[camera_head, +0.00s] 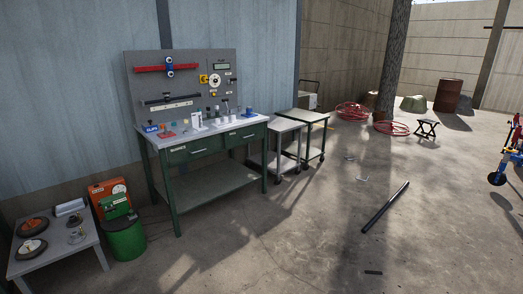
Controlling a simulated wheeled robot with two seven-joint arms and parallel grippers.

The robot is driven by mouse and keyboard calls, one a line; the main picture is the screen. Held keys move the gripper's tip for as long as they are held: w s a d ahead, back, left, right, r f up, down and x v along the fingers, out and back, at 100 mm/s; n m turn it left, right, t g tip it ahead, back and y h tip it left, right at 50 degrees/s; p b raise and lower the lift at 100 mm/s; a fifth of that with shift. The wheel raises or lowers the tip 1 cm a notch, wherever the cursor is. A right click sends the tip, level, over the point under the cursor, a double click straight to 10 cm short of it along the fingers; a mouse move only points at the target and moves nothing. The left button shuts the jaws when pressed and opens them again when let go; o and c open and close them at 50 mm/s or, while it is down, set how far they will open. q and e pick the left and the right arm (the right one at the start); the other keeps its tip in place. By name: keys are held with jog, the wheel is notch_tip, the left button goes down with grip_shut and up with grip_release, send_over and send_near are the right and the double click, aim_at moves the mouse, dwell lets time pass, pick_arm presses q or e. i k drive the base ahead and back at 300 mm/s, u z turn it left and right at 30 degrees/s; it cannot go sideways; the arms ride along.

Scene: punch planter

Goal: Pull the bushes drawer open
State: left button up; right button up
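A green workbench (219,185) stands against the wall left of centre in the head view. Under its grey top are two green drawers side by side, a left drawer (192,151) and a right drawer (242,137). Both look closed, and each has a pale handle on its front. Small pale labels show at the drawers, but they are too small to read, so I cannot tell which is the bushes drawer. Neither of my grippers is in view.
Small parts and a pegboard (150,77) are on the workbench. A low table (88,239) and green drum (126,238) stand left. Two carts (310,116) stand right. A dark bar (386,206) lies on the floor. The floor before the workbench is clear.

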aim_at(178, 155)
jog(key=i, duration=2.7)
